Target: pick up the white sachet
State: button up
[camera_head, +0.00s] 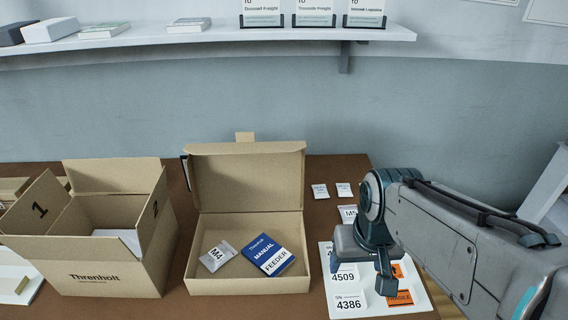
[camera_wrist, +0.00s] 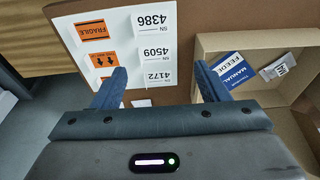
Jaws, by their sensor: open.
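A white sachet marked M4 (camera_head: 217,256) lies tilted inside the open cardboard box (camera_head: 248,285), left of a blue and white feeder manual (camera_head: 267,254). The sachet also shows at the right of the wrist view (camera_wrist: 279,67), beside the manual (camera_wrist: 233,72). Small white packets (camera_head: 320,191) lie on the table behind, and one marked M5 (camera_head: 347,212) is partly hidden by my arm. My gripper (camera_head: 365,268) is open and empty, over the label sheet to the right of the box. Its two fingers (camera_wrist: 160,85) show apart in the wrist view, with nothing between them.
A white sheet (camera_head: 350,284) with number labels and orange fragile labels lies under my gripper. A larger open Threnholt carton (camera_head: 95,280) stands left of the box. The box's raised lid (camera_head: 250,180) stands at its back. A shelf (camera_head: 210,34) runs along the wall.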

jog(key=w+r+t+p, duration=0.1)
jog(key=w+r+p, duration=0.25)
jog(key=w, duration=1.15)
jog(key=n+t+p, duration=0.1)
jog(key=p, duration=0.5)
send_near(321, 189)
jog(key=f, duration=0.2)
jog(key=w, duration=0.1)
jog(key=shift+d+f+t, duration=0.25)
jog(key=shift+f+t, duration=0.05)
jog(key=shift+f, duration=0.1)
jog(key=shift+a+f, duration=0.15)
jog(key=shift+f, duration=0.35)
jog(key=shift+p+x, duration=0.6)
jog(key=shift+x, duration=1.5)
jog(key=shift+a, duration=0.2)
jog(key=c, duration=1.1)
